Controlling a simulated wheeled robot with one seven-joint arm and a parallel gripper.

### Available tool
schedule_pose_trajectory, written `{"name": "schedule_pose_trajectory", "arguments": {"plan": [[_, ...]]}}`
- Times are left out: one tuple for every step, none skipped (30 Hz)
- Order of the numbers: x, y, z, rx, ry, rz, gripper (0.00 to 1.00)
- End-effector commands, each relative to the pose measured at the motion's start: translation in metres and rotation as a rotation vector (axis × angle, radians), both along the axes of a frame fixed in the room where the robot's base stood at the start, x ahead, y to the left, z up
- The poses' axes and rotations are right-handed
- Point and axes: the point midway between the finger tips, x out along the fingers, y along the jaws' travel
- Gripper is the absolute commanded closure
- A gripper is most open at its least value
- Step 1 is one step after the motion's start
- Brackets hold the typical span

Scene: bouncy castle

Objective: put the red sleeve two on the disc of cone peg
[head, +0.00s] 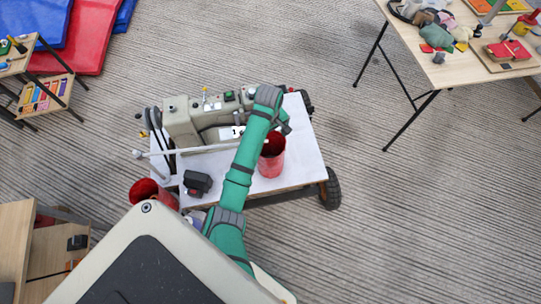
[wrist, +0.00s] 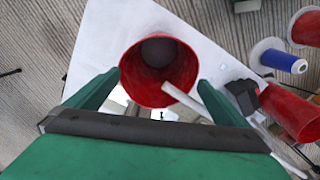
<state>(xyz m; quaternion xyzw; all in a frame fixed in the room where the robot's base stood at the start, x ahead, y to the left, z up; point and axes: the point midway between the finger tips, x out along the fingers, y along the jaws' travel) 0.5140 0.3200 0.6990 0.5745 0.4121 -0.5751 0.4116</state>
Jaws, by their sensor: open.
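A red sleeve (wrist: 160,92), open at the top, stands on the white-topped cart; it also shows in the head view (head: 271,160), partly behind my green arm. In the wrist view my gripper (wrist: 159,80) is open, its two green fingers on either side of this sleeve. Whether they touch it I cannot tell. A second red sleeve (wrist: 292,112) lies to the right in the wrist view, and part of a third (wrist: 307,27) shows at the edge. No number shows on any sleeve. I cannot clearly make out the cone peg or its disc.
A blue spool with a pale flange (wrist: 284,60) is right of the sleeve. A pale rod (wrist: 188,101) crosses near the sleeve's rim. A beige machine (head: 182,128) and a black block (head: 197,183) are on the cart (head: 300,160). Open floor lies to its right.

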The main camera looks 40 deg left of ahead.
Motion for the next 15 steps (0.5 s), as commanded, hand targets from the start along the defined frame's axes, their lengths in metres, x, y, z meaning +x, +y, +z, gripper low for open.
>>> {"name": "schedule_pose_trajectory", "arguments": {"plan": [[0.000,0.000,-0.003,-0.001,0.001,0.000,0.00],[0.000,0.000,-0.004,-0.001,0.001,0.000,0.00],[0.000,-0.001,-0.006,-0.001,0.001,0.000,0.00],[0.000,-0.001,-0.008,0.000,0.000,0.000,0.00],[0.000,-0.001,-0.011,0.000,0.000,0.000,0.00],[0.000,-0.002,-0.016,0.001,0.002,-0.001,0.00],[0.000,-0.002,-0.020,0.001,0.002,0.000,0.00],[0.000,-0.003,-0.025,0.001,0.002,0.000,0.00],[-0.001,-0.003,-0.031,0.000,0.002,0.001,0.00],[0.000,-0.004,-0.035,0.000,0.001,0.000,0.00],[0.000,-0.005,-0.039,-0.001,0.001,0.000,0.00],[0.001,-0.005,-0.044,-0.001,0.001,0.000,0.00],[0.001,-0.005,-0.047,0.000,0.001,-0.001,0.00],[0.001,-0.005,-0.050,0.000,0.001,-0.001,0.00],[0.001,-0.005,-0.053,0.000,0.000,0.000,0.00]]}}
